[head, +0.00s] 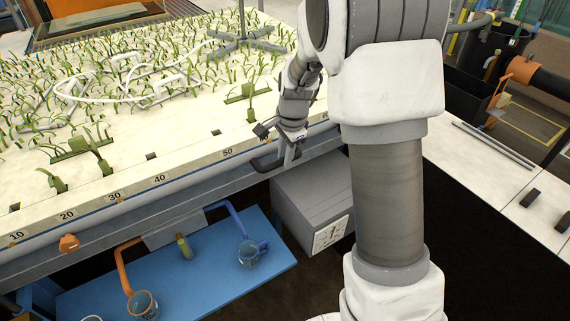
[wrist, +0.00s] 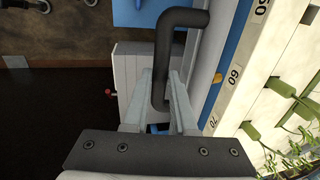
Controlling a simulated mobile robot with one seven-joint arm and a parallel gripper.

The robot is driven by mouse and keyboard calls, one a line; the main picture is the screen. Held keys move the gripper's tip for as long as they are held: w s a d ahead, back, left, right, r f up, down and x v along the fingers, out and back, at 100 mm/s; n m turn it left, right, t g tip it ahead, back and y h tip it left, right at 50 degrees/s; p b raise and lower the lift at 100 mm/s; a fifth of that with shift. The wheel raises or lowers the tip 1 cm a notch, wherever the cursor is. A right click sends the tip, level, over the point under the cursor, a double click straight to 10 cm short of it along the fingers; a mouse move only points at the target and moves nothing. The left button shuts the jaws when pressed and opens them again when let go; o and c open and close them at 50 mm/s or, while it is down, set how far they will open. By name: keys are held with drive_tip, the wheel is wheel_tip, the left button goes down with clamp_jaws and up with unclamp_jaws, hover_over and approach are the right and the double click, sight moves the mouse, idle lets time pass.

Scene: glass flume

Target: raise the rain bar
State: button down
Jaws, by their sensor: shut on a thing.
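A dark bent crank handle (head: 268,164) sticks out at the front edge of the flume, just below the ruler strip near the 50 mark. In the wrist view the handle (wrist: 180,18) bends at the top and its long grip runs down between my fingers. My gripper (head: 291,155) reaches down to it; in the wrist view my gripper (wrist: 162,82) has its two pale fingers closed on the grip from both sides. I cannot clearly pick out a rain bar in either view.
The flume bed (head: 130,185) carries green plant strips, a white looped hose (head: 130,75) and a grey cross-shaped stand (head: 240,43). Below the rail are a blue board (head: 190,272) with jugs and a grey box (head: 312,205) with a dial. A white worktop (head: 480,165) lies right.

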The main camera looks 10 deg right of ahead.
wheel_tip(320, 180, up, 14)
drive_tip(key=p, duration=0.7)
drive_tip(key=c, duration=0.7)
unclamp_jaws()
drive_tip(key=shift+f, duration=0.1)
drive_tip(key=shift+c, duration=0.2)
drive_tip(key=s+d+r, duration=0.1)
drive_tip(key=s+r, duration=0.2)
drive_tip(key=r, duration=1.4)
drive_tip(key=shift+b, duration=0.3)
drive_tip(key=shift+s, duration=0.1)
drive_tip(key=s+a+f+n+t, duration=0.1)
drive_tip(key=s+f+n, duration=0.2)
drive_tip(key=s+n, duration=0.4)
drive_tip(key=s+a+f+n+t, duration=0.1)
drive_tip(key=s+n, duration=0.6)
drive_tip(key=s, duration=0.9)
wheel_tip(320, 180, down, 2)
drive_tip(key=shift+s+f+t+h+b, duration=0.15)
drive_tip(key=shift+s+t+h+b, duration=0.2)
drive_tip(key=shift+t, duration=0.45)
